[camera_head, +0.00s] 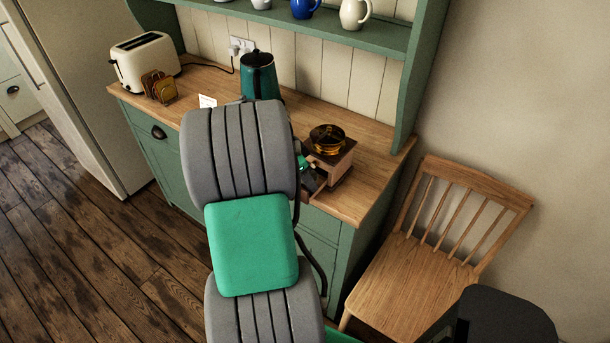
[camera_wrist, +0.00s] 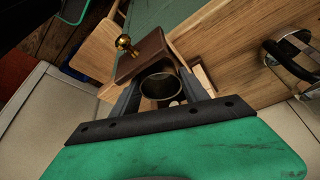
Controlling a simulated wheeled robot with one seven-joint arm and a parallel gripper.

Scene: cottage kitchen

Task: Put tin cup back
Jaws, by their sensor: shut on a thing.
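A dark grey tin cup (camera_wrist: 160,86) shows in the wrist view, its round open mouth facing the camera. My gripper (camera_wrist: 158,80) has a finger on each side of it and is shut on it. Just beyond the cup is a brown wooden part with a brass knob (camera_wrist: 123,42), seemingly of the coffee grinder. I cannot tell whether the cup touches it. In the head view the wooden grinder (camera_head: 339,160), with an amber top, stands on the counter (camera_head: 370,172). A drawer-like part sticks out at its front left. My arm hides the cup there.
A teal coffee pot (camera_head: 259,78) stands behind my arm. A cream toaster (camera_head: 145,60) and a rack of brown slices (camera_head: 159,87) are at the counter's left end. Mugs and jugs stand on the shelf (camera_head: 360,38). A wooden chair (camera_head: 410,262) is right of the cabinet.

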